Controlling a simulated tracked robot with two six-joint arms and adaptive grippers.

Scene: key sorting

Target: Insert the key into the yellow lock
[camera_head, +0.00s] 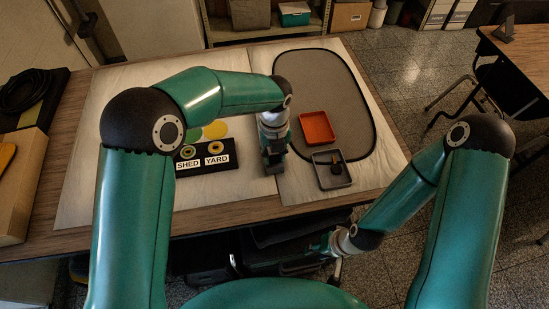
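A black block (204,170) with white SHED and YARD labels stands on the pale board at the left. It carries two round ring-shaped locks. The one above YARD (215,148) looks yellowish; the one above SHED (187,152) looks yellow-green. A yellow disc (215,129) and a green patch lie behind them. My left gripper (274,166) points down, right of the block and apart from it. Its fingertips are too small and dark to tell open from shut, and no key shows in it. My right gripper (322,247) is low, in front of the table edge, its fingers unclear.
An orange tray (318,128) stands on the grey mat (320,85). A dark grey tray (335,183) in front of it holds a small dark and orange item (335,162), too small to identify. A wooden box (25,190) is at the far left. The board's front left is clear.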

